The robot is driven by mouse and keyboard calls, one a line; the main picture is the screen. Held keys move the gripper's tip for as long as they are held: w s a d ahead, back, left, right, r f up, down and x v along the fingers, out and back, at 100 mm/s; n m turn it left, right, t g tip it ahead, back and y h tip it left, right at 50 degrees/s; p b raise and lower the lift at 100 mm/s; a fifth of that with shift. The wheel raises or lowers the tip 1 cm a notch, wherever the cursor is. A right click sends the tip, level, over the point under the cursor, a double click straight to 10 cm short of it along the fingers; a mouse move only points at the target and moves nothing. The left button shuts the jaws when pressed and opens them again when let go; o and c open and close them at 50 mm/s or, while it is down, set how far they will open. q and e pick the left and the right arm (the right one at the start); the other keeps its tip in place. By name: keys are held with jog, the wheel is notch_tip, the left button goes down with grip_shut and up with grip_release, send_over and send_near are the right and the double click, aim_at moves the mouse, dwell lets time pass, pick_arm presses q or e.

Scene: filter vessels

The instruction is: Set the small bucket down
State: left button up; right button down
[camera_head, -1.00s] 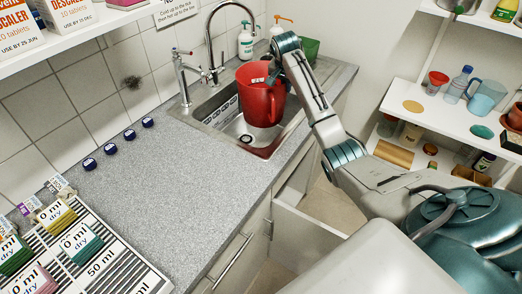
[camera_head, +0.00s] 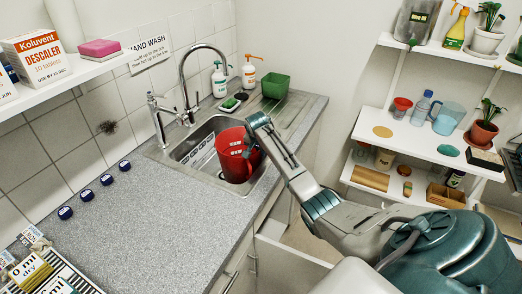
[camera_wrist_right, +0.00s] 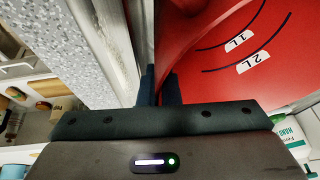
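The small bucket (camera_head: 232,158) is red, with white labels on its inside wall. It is upright in the metal sink (camera_head: 190,143), near the right end of the basin. Whether its base touches the sink floor is hard to tell. My right gripper (camera_head: 249,150) reaches in from the right at the bucket's rim. In the right wrist view the two dark fingers (camera_wrist_right: 160,86) close on the wall of the red bucket (camera_wrist_right: 220,55), which shows 1L and 2L marks. My left gripper is not in view.
Two taps (camera_head: 186,95) rise behind the sink. Soap bottles (camera_head: 219,80) and a green tub (camera_head: 275,86) stand past it. The grey counter (camera_head: 140,215) to the left is mostly clear, with several dark blue caps (camera_head: 106,180) along the wall. Shelves (camera_head: 440,150) stand at right.

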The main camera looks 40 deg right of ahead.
jog(key=c, duration=1.9)
grip_release()
jog(key=shift+s, duration=0.1)
jog(key=shift+r, duration=0.1)
jog(key=b+v, duration=0.2)
jog(key=v, duration=0.9)
jog(key=shift+r+b, duration=0.3)
jog(key=shift+r, duration=0.05)
jog(key=shift+s+a, duration=0.1)
jog(key=shift+s, duration=0.05)
